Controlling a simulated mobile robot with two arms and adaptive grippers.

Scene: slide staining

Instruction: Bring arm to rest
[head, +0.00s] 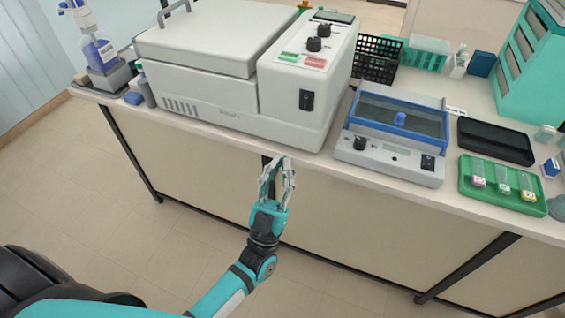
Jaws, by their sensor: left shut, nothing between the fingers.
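My left gripper (277,180) is in front of the bench's front edge, below the large white machine. Its fingers point up towards the bench edge, and it is shut with nothing between the fingers. The teal and dark left arm reaches in from the lower left, over the floor. My right gripper is not in view.
A bottle (100,55) stands at the left end. The floor (110,210) in front is clear.

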